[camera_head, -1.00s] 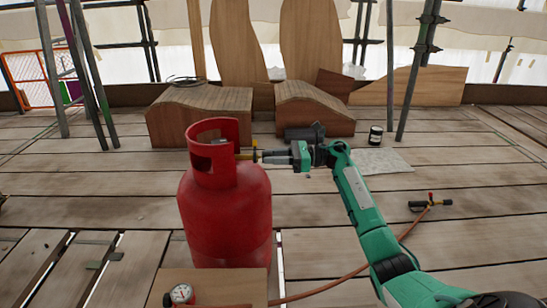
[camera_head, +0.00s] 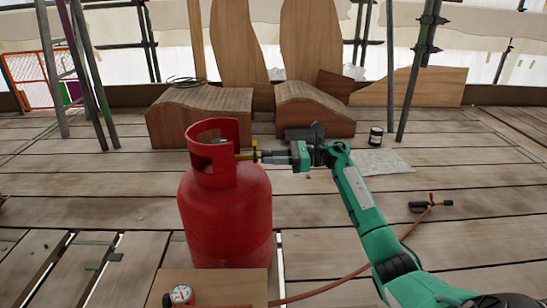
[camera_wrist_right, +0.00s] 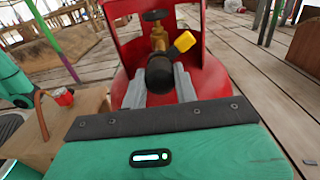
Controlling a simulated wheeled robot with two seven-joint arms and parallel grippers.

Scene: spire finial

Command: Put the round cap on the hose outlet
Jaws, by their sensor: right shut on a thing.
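The red gas cylinder (camera_head: 225,215) stands upright, with an open collar at its top. Inside the collar a brass valve (camera_wrist_right: 158,38) shows in the right wrist view, with a dark handwheel above and a yellow lever (camera_wrist_right: 184,41) beside it. My right gripper (camera_head: 264,156) reaches in from the right to the collar. In the right wrist view its grey fingers are shut on a black round cap (camera_wrist_right: 160,72), in front of the valve. The cap hides the hose outlet, so I cannot tell whether it touches or sits on it. My left gripper is not in view.
A wooden box (camera_head: 220,284) with a gauge (camera_head: 180,294) stands in front of the cylinder. An orange hose (camera_head: 325,290) runs right to a torch (camera_head: 430,204). A dark jar (camera_head: 376,136) and curved wooden blocks (camera_head: 205,110) are behind.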

